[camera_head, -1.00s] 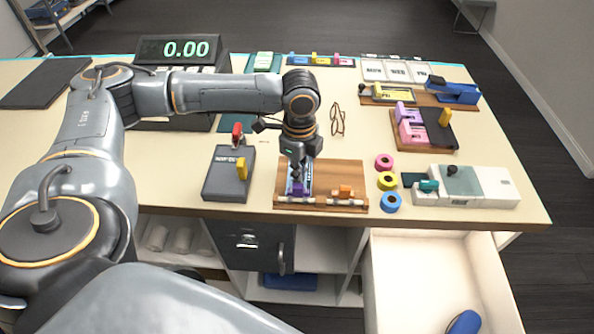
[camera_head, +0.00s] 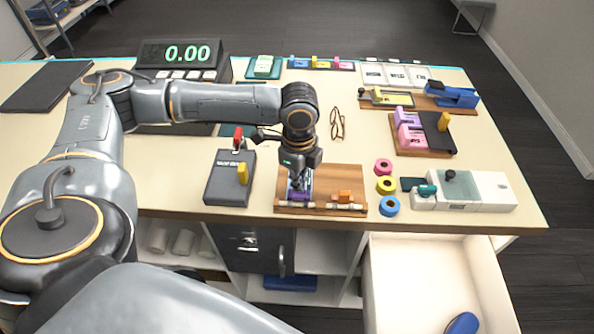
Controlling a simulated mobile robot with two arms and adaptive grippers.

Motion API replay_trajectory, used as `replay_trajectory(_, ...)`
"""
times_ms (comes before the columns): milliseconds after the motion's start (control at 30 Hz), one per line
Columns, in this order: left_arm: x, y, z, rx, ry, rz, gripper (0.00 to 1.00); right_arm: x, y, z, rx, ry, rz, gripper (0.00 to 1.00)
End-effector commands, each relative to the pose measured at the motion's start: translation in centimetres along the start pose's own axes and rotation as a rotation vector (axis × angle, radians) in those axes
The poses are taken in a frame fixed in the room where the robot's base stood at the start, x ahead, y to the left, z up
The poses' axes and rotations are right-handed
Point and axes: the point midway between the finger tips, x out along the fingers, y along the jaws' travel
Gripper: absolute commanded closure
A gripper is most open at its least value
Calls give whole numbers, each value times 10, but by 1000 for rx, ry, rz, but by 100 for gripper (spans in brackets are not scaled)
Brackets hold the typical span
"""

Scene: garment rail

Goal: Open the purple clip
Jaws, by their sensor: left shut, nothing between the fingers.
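The purple clip (camera_head: 299,196) sits near the left front of a wooden board (camera_head: 326,179) close to the table's front edge. My left gripper (camera_head: 296,184) points down right over the clip and is shut with nothing in it. Its fingertips are at the clip or just above it; I cannot tell whether they touch. The gripper hides part of the clip and of the pale strip behind it. An orange clip (camera_head: 343,196) sits to the right on the same board. My right gripper is not in view.
A white device (camera_head: 483,191) is farther right. An open drawer (camera_head: 390,285) juts out below the front edge.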

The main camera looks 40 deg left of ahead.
Motion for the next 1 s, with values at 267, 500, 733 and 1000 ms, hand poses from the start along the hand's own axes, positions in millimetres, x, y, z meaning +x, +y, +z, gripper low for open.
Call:
replay_trajectory(267, 7, 20, -11, 13, 6, 31, 100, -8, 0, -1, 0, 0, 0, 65)
replay_trajectory(500, 7, 29, -17, 18, 10, 29, 100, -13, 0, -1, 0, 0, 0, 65)
replay_trajectory(733, 7, 37, -22, 18, 12, 29, 100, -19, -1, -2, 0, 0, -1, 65)
replay_trajectory(1000, 7, 46, -28, 18, 13, 28, 100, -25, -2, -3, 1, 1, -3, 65)
